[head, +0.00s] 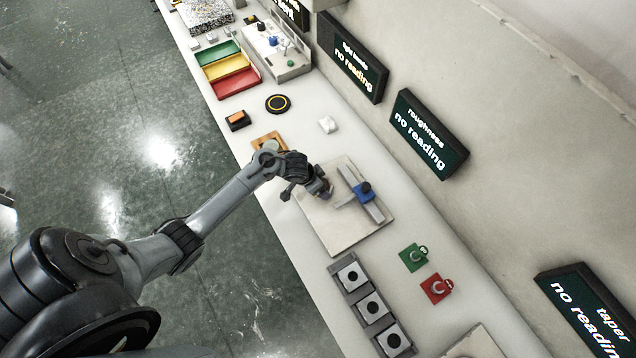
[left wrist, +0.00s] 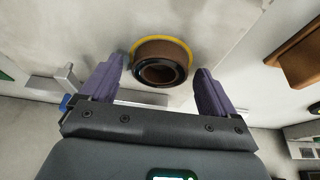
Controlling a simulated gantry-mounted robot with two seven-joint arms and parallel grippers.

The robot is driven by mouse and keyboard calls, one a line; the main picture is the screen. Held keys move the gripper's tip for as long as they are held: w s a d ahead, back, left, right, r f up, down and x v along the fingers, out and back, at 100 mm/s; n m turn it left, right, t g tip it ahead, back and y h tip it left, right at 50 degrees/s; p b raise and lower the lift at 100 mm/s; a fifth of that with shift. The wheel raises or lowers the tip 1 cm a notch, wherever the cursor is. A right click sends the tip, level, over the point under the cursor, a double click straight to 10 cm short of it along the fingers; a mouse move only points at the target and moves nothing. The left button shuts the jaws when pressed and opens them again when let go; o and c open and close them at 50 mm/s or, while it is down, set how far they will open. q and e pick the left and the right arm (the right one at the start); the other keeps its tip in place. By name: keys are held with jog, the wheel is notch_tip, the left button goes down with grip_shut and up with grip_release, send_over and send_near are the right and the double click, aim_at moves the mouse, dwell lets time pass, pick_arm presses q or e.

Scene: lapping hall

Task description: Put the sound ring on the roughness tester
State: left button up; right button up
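My left gripper (head: 322,192) is low over the roughness tester's pale plate (head: 342,239), near its blue-and-grey gauge (head: 365,190). In the left wrist view the ring (left wrist: 160,65), brown outside with a dark bore, sits on a yellow circle marked on the plate (left wrist: 215,25). The ring lies between the two spread fingers of my left gripper (left wrist: 160,90), with a gap visible on each side. In the head view the gripper mostly hides the ring. The roughness display (head: 428,134) reads "no reading". My right gripper is not in view.
Nearer are a row of square holders (head: 371,307), a green piece (head: 414,257) and a red piece (head: 437,288). A wall bounds the right.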

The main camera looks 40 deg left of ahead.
pick_arm(q)
jog(key=shift+s+r, duration=0.1)
jog(key=shift+r, duration=0.45)
jog(key=p+v, duration=0.5)
jog(key=v, duration=0.5)
jog(key=s+d+r, duration=0.5)
jog(key=s, duration=0.4)
jog(key=s+d+r+n+y, duration=0.1)
jog(key=s+d+r, duration=0.4)
jog(key=s, duration=0.4)
jog(key=shift+d+r+g, duration=0.3)
jog(key=shift+d+r, duration=0.1)
jog(key=shift+d, duration=0.15)
jog(key=shift+s, duration=0.1)
